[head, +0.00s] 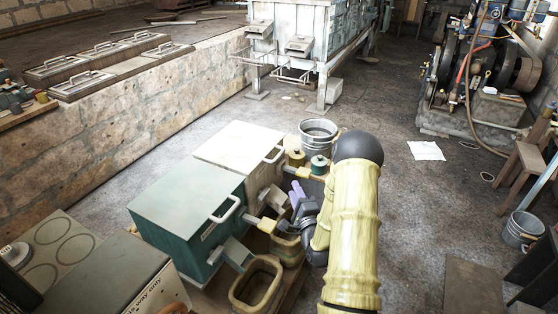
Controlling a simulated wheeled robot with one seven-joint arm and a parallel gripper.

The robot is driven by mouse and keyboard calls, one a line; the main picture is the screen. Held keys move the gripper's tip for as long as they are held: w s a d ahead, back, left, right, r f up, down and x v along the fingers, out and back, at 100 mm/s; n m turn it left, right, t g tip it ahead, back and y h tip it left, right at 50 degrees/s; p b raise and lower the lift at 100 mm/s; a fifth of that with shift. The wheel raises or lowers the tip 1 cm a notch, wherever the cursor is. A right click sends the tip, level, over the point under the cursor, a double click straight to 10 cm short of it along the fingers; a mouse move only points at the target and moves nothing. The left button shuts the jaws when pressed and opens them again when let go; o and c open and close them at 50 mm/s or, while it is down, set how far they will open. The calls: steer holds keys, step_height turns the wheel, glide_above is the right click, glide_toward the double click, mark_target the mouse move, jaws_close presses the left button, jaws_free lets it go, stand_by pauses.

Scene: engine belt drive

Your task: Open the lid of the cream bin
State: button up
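The cream bin (240,148) stands behind and to the right of a teal bin (190,205), close against it. Its pale flat lid lies level and looks shut, with a metal handle (274,155) at its right edge. My gripper (297,193) is at the end of my pale yellow arm, to the right of and in front of the cream bin, apart from its lid handle. Purple parts show at its tip. The dark wrist partly hides it, so I cannot see the gap between the fingers.
The teal bin has its own handle (226,210). Open tubs (257,284) stand in front of the bins. A metal bucket (319,133) is behind my arm. A stone wall (120,130) runs along the left. The floor (410,205) to the right is mostly clear, with a paper sheet (426,151).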

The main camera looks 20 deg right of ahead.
mark_target(279, 154)
steer(key=shift+w, duration=0.1)
steer(key=w, duration=0.5)
steer(key=w+d+r, duration=0.1)
steer(key=w, duration=0.5)
steer(key=w+d+r+p, duration=0.1)
steer(key=w, duration=0.5)
steer(key=shift+d+r, duration=0.1)
steer(key=shift+r, duration=0.15)
jaws_close()
